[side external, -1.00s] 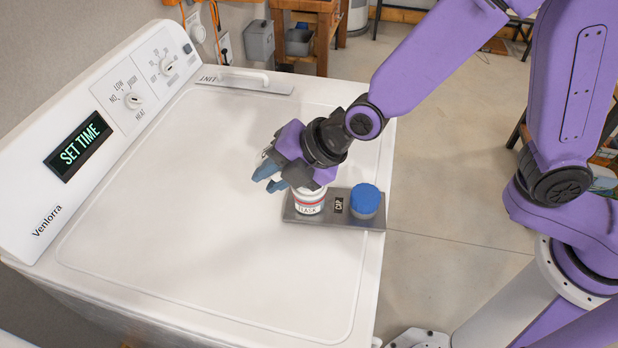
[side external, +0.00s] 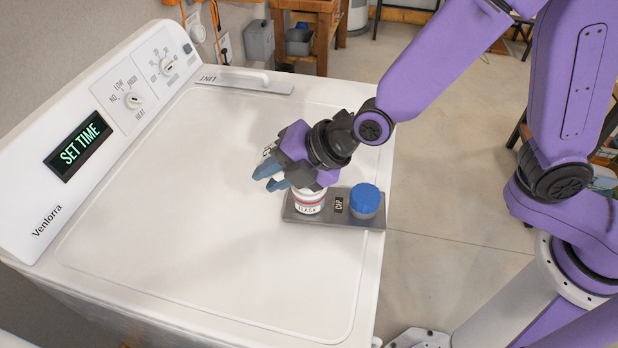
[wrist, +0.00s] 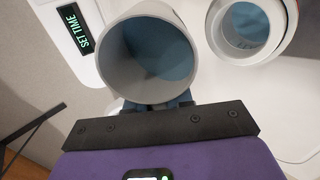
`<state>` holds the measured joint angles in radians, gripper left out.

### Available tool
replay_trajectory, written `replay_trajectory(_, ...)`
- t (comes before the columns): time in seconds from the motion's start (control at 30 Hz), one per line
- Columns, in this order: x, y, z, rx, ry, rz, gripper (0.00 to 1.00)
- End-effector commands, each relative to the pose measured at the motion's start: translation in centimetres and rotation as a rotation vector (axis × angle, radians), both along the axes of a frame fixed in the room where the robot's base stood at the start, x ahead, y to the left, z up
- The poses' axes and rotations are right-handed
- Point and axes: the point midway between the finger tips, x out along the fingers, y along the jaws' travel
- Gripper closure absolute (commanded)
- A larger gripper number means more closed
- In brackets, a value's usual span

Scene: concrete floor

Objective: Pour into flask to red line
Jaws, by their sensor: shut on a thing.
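My gripper (side external: 270,178) is shut on a grey open-mouthed cup (wrist: 112,55), held above the washer-like machine top, left of the flask in the side view. In the wrist view its mouth faces the camera, with a blue-teal area inside that looks like liquid. The white flask (side external: 309,203), labelled FLASK with a red band, stands upright on a grey tray, partly hidden under my wrist. In the wrist view the flask (wrist: 285,45) is at the upper right, apart from the cup, with blue inside. I cannot tell its level against the red line. No stream shows.
The grey tray (side external: 340,217) also bears a blue-topped container (side external: 364,200) beside a small dark label, near the machine's right edge. The white top (side external: 200,230) is clear to the left and front.

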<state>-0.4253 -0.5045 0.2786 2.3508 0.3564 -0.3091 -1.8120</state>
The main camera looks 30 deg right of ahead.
Motion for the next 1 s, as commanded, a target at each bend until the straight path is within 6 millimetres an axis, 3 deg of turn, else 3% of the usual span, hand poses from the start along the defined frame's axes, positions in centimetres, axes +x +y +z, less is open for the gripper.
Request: replay_trajectory(1.0, 0.02, 0.04, -0.32, 0.044, -0.045, 0.000, 1.00)
